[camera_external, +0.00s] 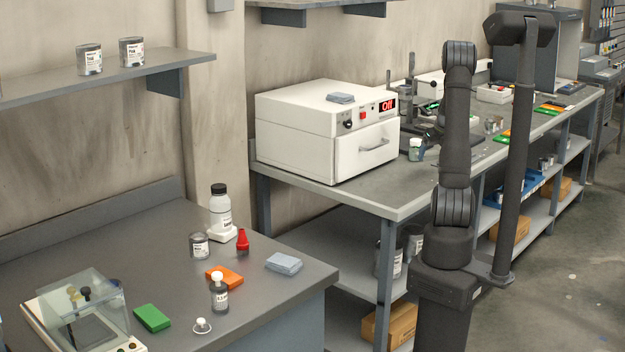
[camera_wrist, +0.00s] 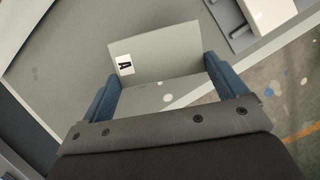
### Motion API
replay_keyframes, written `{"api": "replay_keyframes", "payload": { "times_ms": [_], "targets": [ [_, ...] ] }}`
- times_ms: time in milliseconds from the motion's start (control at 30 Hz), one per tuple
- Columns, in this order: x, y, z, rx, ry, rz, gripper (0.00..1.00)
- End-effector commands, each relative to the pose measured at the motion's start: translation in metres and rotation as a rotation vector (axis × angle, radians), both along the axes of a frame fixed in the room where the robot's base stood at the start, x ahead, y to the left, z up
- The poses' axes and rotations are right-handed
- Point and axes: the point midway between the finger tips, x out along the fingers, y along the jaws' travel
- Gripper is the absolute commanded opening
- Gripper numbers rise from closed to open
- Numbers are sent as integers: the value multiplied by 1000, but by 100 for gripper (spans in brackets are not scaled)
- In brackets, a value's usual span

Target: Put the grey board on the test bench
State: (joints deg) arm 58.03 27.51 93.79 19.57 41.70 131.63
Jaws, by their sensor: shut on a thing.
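The grey board (camera_wrist: 158,56) is a flat light-grey panel with a white label marked "A", seen in the wrist view. My gripper (camera_wrist: 161,78) is shut on it, with one blue finger at each side edge. In the external view I cannot make out the board or the gripper. That view shows a long grey bench (camera_external: 385,200) along the wall and a nearer dark-grey bench (camera_external: 150,225); I cannot tell which is the test bench.
A white oven (camera_external: 300,125) reading "Off" stands on the long bench. The near bench holds an orange block (camera_external: 224,276), a green block (camera_external: 152,318), folded grey cloths (camera_external: 284,263), bottles and a clear-covered balance (camera_external: 80,305). Part of the long bench beside the oven is bare.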

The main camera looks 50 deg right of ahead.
Motion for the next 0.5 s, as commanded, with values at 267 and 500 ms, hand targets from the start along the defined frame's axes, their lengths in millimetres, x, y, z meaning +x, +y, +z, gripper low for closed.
{"api": "replay_keyframes", "payload": {
  "times_ms": [267, 500],
  "targets": [
    [41, 8, -25, 0, 0, 1, 67],
    [43, 9, -45, 3, 2, 0, 67]
  ]
}}
